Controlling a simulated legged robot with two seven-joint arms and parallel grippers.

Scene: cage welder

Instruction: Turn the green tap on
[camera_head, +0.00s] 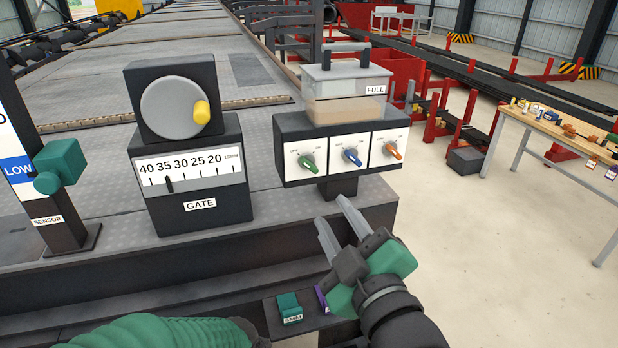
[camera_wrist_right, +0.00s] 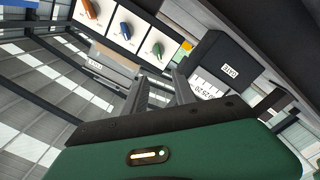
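The green tap (camera_head: 307,161) is a small knob on the left white panel of a dark box, with its handle slanted like its neighbours. In the right wrist view the green tap (camera_wrist_right: 157,50) shows beyond the fingertips, upside down. My right gripper (camera_head: 332,211) is below and slightly right of the tap in the picture, apart from it, with its two fingers spread and nothing between them. Its fingers also show in the right wrist view (camera_wrist_right: 160,76). My left gripper is not in view; a green part of my left arm shows at the bottom left.
A blue tap (camera_head: 352,156) and an orange tap (camera_head: 393,150) sit right of the green one. A clear tank (camera_head: 347,88) marked FULL stands on the box. A gate dial unit (camera_head: 196,215) is to the left. A small green block (camera_head: 289,305) lies below.

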